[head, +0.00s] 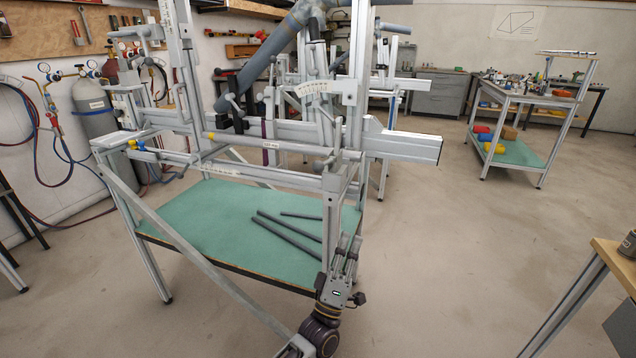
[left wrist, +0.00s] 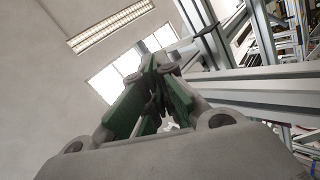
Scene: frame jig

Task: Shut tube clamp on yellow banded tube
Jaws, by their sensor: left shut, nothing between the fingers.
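The tube with a yellow band (head: 240,140) lies roughly level across the metal frame jig (head: 400,145) in the head view. Its band is near its left end, and a small white label is near its middle. Clamp hardware with dark handles stands around the tube, but I cannot tell which clamp is the tube's or whether it is closed. My left gripper (head: 350,240) points up in front of the jig's right front leg, below and right of the tube. In the left wrist view its green-padded fingers (left wrist: 160,65) meet at the tips, empty. My right gripper is not visible.
Several loose dark tubes (head: 290,235) lie on the jig's green lower shelf (head: 200,215). A diagonal brace crosses its front. A wooden-topped bench (head: 610,250) stands at right, and a cart (head: 535,153) behind. Open floor lies between jig and bench.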

